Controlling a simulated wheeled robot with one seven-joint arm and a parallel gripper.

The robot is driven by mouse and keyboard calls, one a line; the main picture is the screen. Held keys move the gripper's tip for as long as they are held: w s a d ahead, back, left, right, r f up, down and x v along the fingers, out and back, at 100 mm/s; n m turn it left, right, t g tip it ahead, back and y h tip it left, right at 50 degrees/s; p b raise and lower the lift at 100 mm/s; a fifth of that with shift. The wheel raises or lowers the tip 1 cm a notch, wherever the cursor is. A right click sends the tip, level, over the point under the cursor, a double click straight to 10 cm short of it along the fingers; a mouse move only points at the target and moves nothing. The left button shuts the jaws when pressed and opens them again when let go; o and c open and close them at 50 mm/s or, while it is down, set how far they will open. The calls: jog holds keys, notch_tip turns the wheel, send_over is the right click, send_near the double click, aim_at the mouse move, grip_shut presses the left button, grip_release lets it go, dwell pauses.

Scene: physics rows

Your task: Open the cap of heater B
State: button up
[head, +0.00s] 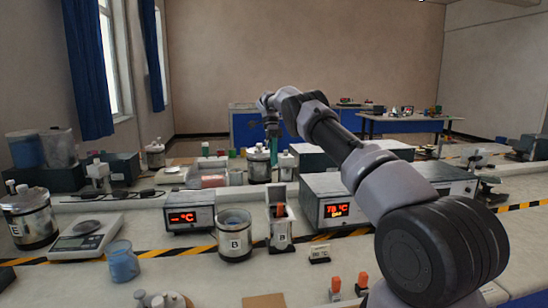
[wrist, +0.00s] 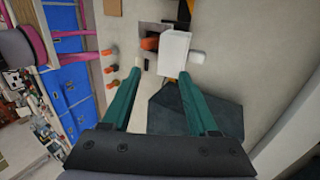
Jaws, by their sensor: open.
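A glass jar labelled B (head: 235,240) stands on the bench in the head view, beside a box with a red display (head: 188,218). Its top looks uncovered, with grey-blue inside; I cannot make out a cap on it. A white holder, also marked B (head: 281,236), stands just right of it with an orange-topped piece inside. My gripper (head: 271,130) has teal fingers and is raised over the far part of the bench, well above and behind the jar. In the wrist view my gripper (wrist: 158,74) is open and empty, with a white block (wrist: 174,53) beyond its fingertips.
A lidded jar E (head: 31,220), a scale (head: 86,238) and a blue beaker (head: 122,264) are at left. A second display box (head: 336,206) stands right of the holder. Small orange-topped pieces (head: 335,284) are in front. Lidded silver pots (head: 258,165) stand behind.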

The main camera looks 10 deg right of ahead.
jog(key=shift+r, duration=0.45)
jog(key=shift+d, duration=0.35)
jog(key=c, duration=0.9)
jog(key=d+n, duration=0.1)
jog(key=d, duration=0.1)
jog(key=d+n, duration=0.1)
jog(key=d+n+t+h, duration=0.1)
jog(key=d, duration=0.1)
jog(key=shift+w+d+f+n, duration=0.1)
jog(key=shift+d+f+n, duration=0.2)
grip_shut()
jog(key=n+t+y, duration=0.1)
jog(key=n+t, duration=0.9)
jog(key=n, duration=0.4)
send_over(275, 193)
jog(key=w+d, duration=0.2)
jog(key=d, duration=0.1)
notch_tip(275, 193, down, 9)
